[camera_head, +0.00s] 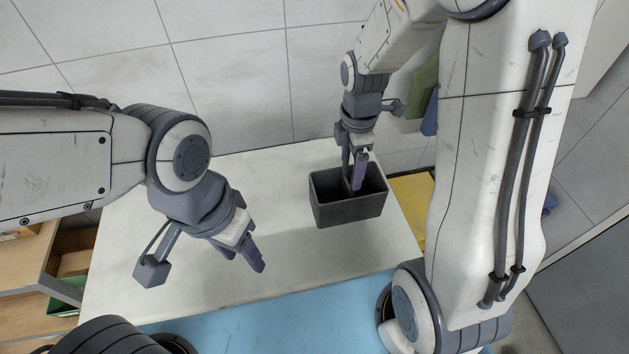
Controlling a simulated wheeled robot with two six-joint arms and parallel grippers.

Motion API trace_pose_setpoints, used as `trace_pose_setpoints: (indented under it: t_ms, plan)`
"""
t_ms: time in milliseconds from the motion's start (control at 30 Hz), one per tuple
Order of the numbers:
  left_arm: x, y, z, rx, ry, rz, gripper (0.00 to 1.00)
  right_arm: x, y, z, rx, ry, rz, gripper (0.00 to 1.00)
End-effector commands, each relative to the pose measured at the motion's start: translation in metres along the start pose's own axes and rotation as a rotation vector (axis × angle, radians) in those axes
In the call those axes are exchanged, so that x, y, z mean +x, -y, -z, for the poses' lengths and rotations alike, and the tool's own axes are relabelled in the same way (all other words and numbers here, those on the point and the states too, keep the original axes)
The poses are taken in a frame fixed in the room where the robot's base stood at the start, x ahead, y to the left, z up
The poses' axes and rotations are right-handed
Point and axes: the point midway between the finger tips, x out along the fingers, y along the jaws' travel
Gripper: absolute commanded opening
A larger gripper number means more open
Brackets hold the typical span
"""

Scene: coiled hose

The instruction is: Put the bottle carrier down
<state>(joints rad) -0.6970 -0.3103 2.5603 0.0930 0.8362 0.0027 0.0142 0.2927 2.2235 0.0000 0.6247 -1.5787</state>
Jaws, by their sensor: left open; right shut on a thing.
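The bottle carrier (345,211) is a dark grey, open-topped box at the right end of the white table in the head view. It looks about upright and no bottles show in it. My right gripper (358,180) comes down from above and is shut on the carrier, its fingers reaching into the open top. The part that it grips is mostly hidden by the fingers. I cannot tell whether the carrier's base touches the table. My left gripper (244,256) is open and empty over the table, to the left of the carrier and nearer to me.
The white table (185,300) is bare apart from the carrier, with free room at its middle and left. A wooden shelf (28,268) stands at the left. A yellow surface (412,203) lies beyond the table's right edge. A tiled wall (225,85) is behind.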

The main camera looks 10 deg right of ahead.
Motion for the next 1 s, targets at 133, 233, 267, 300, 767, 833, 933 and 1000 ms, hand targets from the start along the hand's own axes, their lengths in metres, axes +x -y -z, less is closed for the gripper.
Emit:
trace_pose_setpoints:
  t_ms: [133,233,267,300,767,833,933,1000]
  plan:
    - [-0.014,-0.001,0.001,0.0,0.0,0.0,0.5,0.018,-0.01,0.034,-0.008,0.001,0.004,0.0]
    - [-0.018,-0.001,0.001,0.002,0.0,0.0,0.5,0.028,-0.015,0.051,-0.006,0.001,0.003,0.0]
    - [-0.019,-0.001,0.001,0.002,0.0,0.0,0.5,0.03,-0.016,0.054,-0.006,0.001,0.002,0.0]
    - [-0.02,-0.001,0.001,0.002,0.0,0.0,0.5,0.033,-0.018,0.058,-0.006,0.0,0.0,0.0]
    - [-0.034,-0.003,0.002,0.005,0.0,0.0,0.5,0.077,-0.02,0.064,-0.002,0.0,0.0,0.0]
    - [-0.034,-0.003,0.002,0.005,0.0,0.0,0.5,0.078,-0.02,0.064,-0.002,0.0,-0.002,0.0]
    - [-0.034,-0.002,0.002,0.005,0.0,0.0,0.5,0.079,-0.02,0.064,-0.002,0.0,-0.003,0.0]
    - [-0.033,-0.002,0.002,0.005,0.0,0.0,0.5,0.079,-0.02,0.064,-0.002,0.0,-0.003,0.0]
